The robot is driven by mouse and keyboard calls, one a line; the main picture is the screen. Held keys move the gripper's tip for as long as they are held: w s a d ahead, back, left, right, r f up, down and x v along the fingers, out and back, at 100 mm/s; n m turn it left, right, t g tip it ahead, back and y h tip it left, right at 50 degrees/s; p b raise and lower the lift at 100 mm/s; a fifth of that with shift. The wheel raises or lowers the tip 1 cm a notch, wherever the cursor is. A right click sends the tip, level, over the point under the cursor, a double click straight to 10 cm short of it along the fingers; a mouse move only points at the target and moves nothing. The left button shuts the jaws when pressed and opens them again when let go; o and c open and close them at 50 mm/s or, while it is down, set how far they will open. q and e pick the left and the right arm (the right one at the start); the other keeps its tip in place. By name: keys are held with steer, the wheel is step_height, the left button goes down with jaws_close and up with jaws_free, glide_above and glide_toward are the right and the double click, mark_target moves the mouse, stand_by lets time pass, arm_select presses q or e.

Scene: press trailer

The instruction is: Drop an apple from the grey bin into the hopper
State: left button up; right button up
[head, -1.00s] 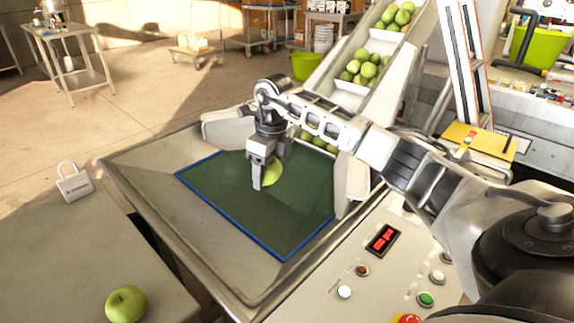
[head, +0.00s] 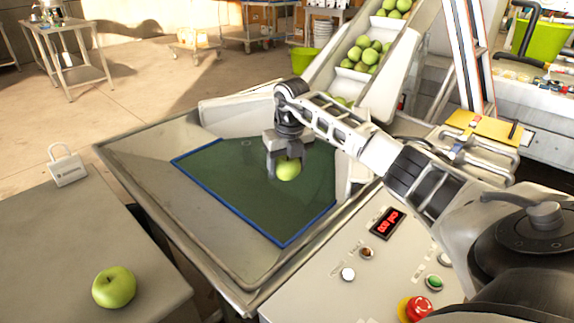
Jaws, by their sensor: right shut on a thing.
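A green apple (head: 288,169) is between the fingers of my right gripper (head: 286,167), which is shut on it. The gripper points down over the hopper (head: 150,160), a wide metal trough with a dark green floor (head: 235,190) edged in blue. The apple appears to be held above that floor; the exact gap is hard to tell. Several more apples sit on the sloped conveyor (head: 372,90) behind the hopper. Another green apple (head: 114,287) lies on the grey surface (head: 60,240) at the lower left. I cannot make out a grey bin. My left gripper is not in view.
A control panel (head: 355,250) with buttons, a red display and a red emergency stop (head: 417,308) is at the hopper's right. A padlock-shaped white object (head: 67,168) stands on the grey surface. A yellow board (head: 482,127) lies beyond my right arm.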

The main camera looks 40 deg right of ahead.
mark_target(290, 161)
steer(key=o, duration=1.1)
steer(key=r, duration=0.5)
steer(key=s+r, duration=0.1)
steer(key=r, duration=0.4)
steer(key=r+p, duration=0.1)
steer(key=r, duration=0.4)
steer(key=shift+s+a+r, duration=0.25)
steer(key=shift+s+r, duration=0.15)
